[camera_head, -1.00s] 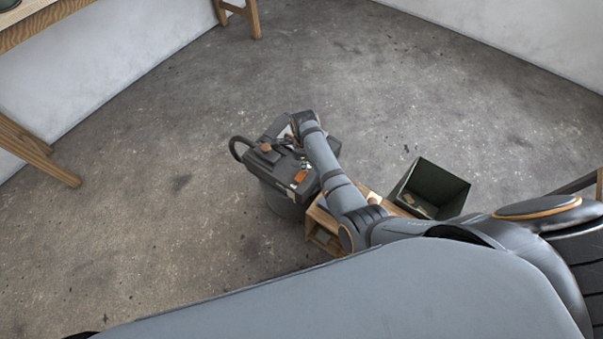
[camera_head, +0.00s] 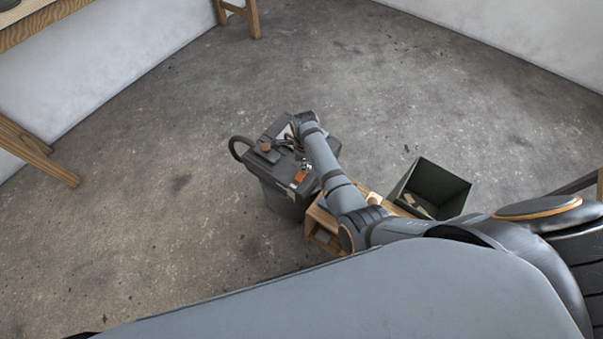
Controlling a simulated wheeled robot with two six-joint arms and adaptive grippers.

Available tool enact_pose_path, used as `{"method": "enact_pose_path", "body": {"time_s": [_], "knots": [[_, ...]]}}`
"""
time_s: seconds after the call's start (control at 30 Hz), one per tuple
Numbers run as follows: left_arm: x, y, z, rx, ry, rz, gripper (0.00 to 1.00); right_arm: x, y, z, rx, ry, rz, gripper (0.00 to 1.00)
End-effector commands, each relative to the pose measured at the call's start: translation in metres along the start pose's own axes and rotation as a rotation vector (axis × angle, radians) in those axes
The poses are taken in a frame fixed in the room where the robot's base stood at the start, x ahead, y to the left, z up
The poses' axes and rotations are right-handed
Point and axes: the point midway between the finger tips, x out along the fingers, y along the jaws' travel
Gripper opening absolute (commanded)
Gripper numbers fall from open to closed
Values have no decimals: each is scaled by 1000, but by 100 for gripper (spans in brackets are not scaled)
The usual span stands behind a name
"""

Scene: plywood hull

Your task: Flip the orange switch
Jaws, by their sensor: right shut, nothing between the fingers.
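The orange switch (camera_head: 300,176) is a small bright patch on top of a dark grey machine (camera_head: 284,200) with a black hose at its left side. My right gripper (camera_head: 304,164) is shut and empty, just above the switch and very close to it. It is small in the picture, and I cannot tell whether it touches the switch. My right arm covers part of the machine's right side. I cannot tell which way the switch is set. My left gripper is not in view.
A wooden crate (camera_head: 322,219) stands right of the machine, partly under my right arm. A dark open bin (camera_head: 448,188) with a few pieces inside stands farther right. Wooden legs show at the left and top. The concrete floor (camera_head: 150,230) left of the machine is clear.

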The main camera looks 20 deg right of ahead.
Motion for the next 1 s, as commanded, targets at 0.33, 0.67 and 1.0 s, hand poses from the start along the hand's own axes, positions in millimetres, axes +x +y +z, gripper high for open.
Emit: {"method": "enact_pose_path", "body": {"time_s": [0.33, 0.67, 1.0], "knots": [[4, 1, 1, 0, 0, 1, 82, 6, 0, 0, 0, 0, 0, 0], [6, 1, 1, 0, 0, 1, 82, 10, 0, 0, 0, 0, 0, 0], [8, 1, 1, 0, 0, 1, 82, 14, 0, 0, 0, 0, 0, 0]]}}
